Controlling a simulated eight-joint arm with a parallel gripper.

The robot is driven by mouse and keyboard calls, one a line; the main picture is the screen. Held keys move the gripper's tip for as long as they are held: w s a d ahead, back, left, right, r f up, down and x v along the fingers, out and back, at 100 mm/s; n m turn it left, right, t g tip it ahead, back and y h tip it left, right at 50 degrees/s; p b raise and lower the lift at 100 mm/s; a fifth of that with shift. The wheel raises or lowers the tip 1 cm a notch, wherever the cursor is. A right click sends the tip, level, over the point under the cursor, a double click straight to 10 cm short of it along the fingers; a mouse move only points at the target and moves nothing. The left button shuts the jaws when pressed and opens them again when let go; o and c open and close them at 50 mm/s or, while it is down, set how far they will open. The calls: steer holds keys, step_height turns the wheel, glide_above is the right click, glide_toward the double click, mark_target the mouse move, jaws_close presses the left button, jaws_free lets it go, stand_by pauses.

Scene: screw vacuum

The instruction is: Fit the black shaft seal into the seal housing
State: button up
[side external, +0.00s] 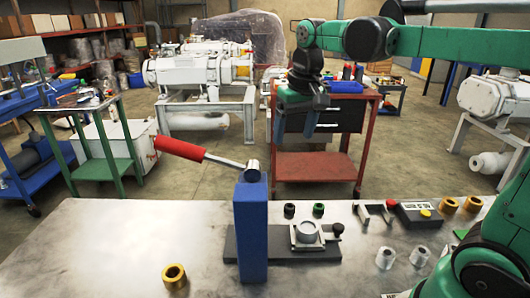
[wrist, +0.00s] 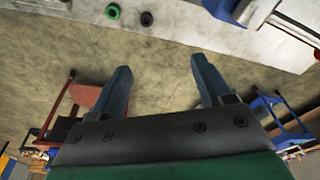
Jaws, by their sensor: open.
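A small black ring-shaped part (side external: 290,210), which looks like the shaft seal, stands on the grey workbench behind the press. It also shows near the top edge of the wrist view (wrist: 147,19). A round grey metal part (side external: 306,232), which looks like the seal housing, sits on a pale plate on the press's dark base (side external: 270,252), right of the blue post. My gripper (side external: 294,138) hangs above and beyond the bench's back edge, fingers pointing down. In the wrist view its two fingers (wrist: 163,72) are spread apart with nothing between them, away from the black part.
The press's blue post (side external: 251,230) with a red-handled lever (side external: 182,149) stands left of the housing. A green ring (side external: 318,209) is right of the black one. Brass rings (side external: 174,276), grey fittings (side external: 386,258) and a dark box (side external: 415,216) also occupy the bench. The bench's left is mostly clear.

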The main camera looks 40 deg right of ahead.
steer(key=w+d+f+m+g, duration=0.2)
steer(key=w+d, duration=0.1)
steer(key=d, duration=0.1)
glide_above(290, 206)
step_height(290, 206, down, 13)
steer(key=shift+r, duration=0.15)
steer(key=shift+f, duration=2.85)
jaws_close()
